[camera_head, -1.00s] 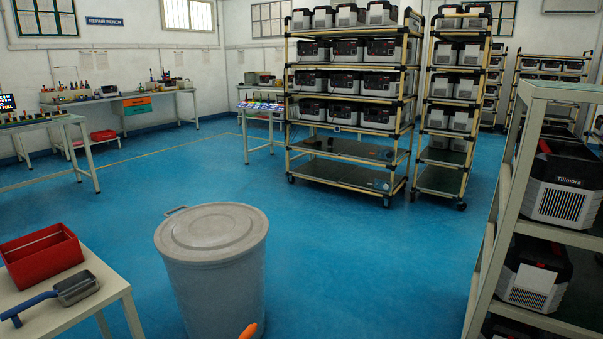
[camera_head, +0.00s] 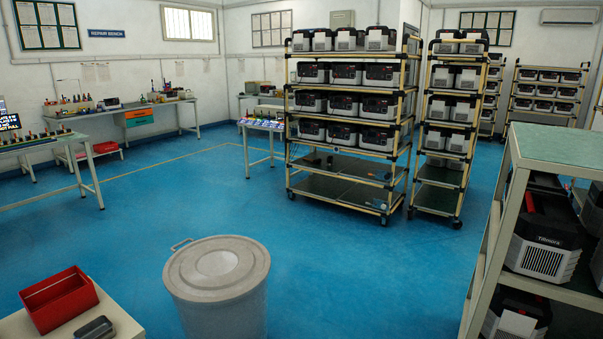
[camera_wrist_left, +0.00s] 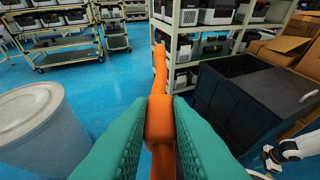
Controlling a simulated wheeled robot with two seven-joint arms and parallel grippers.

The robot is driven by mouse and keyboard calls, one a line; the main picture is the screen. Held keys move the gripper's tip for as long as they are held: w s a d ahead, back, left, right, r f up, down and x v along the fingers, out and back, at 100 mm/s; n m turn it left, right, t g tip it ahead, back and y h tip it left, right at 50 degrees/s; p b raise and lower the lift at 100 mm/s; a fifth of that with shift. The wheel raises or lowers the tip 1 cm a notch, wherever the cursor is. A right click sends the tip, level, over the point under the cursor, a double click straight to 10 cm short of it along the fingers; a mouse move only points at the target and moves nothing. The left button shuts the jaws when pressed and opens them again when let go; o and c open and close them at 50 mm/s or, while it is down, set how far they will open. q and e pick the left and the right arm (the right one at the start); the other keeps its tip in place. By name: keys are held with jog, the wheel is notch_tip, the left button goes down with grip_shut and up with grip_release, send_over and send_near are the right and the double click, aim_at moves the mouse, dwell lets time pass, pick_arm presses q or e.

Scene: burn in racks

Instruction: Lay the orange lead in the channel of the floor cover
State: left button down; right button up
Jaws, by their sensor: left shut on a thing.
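In the left wrist view, my left gripper (camera_wrist_left: 160,122) has teal ribbed fingers shut on the orange lead (camera_wrist_left: 161,75). The lead stands out beyond the fingertips, away from the camera, with a thicker part between the fingers. More of it runs down below the fingers to the picture's bottom edge. I cannot make out a floor cover or its channel in either current view. Neither gripper shows in the head view. A white arm part, probably mine, shows at the lower right of the wrist view, but no right gripper fingers are visible.
A grey lidded bin (camera_head: 218,270) stands close in front, left of the gripper in the wrist view. A shelf rack (camera_head: 500,210) stands at right. A dark open container (camera_wrist_left: 250,95) and cardboard boxes (camera_wrist_left: 285,50) are right of the gripper. Blue floor (camera_head: 340,250) is clear beyond the bin.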

pick_arm(q)
jog(key=shift+r, duration=0.35)
jog(key=shift+w+d+f+n, duration=0.15)
jog(key=shift+f+n, duration=0.15)
jog(key=shift+f, duration=0.05)
jog(key=w+f+n+t+y, duration=0.1)
jog(key=d+n+t+y, duration=0.1)
jog(key=shift+w+f+n+t, duration=0.3)
jog(key=shift+w+f, duration=0.05)
jog(key=n+t+y, duration=0.1)
jog(key=n+y, duration=0.1)
jog(key=w+a+r+n+y, duration=0.1)
jog(key=n+y, duration=0.2)
jog(key=w+r+n+t+y, duration=0.1)
jog(key=n+y, duration=0.1)
jog(key=y, duration=0.1)
jog(key=shift+a+r+n+t, duration=0.2)
jog(key=shift+n+t, duration=0.1)
